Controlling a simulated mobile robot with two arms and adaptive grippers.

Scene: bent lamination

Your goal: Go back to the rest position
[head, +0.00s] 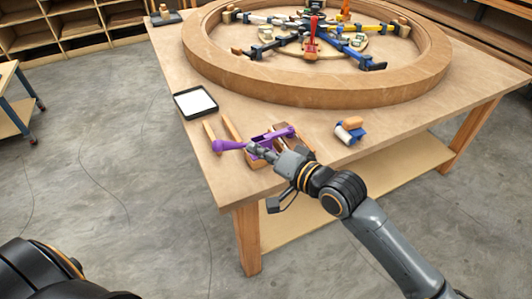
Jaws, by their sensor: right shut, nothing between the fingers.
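My right arm comes in from the lower right and reaches over the near corner of the wooden table (390,118). My right gripper (254,150) is shut and empty. It is at a purple tool (228,146) with a long handle, which overlaps it in the picture. I cannot tell whether they touch. The purple tool is by a small wooden holder (258,164) near the table's front edge, partly hidden by the gripper. My left gripper is out of view; only a dark part of my own body shows at the lower left.
A large wooden ring (330,97) with several clamps inside fills the back of the table. A black-rimmed tray (195,102) lies left, and a blue block with a wooden top (350,130) lies right of the gripper. Shelves (75,25) stand behind. The floor at left is mostly clear.

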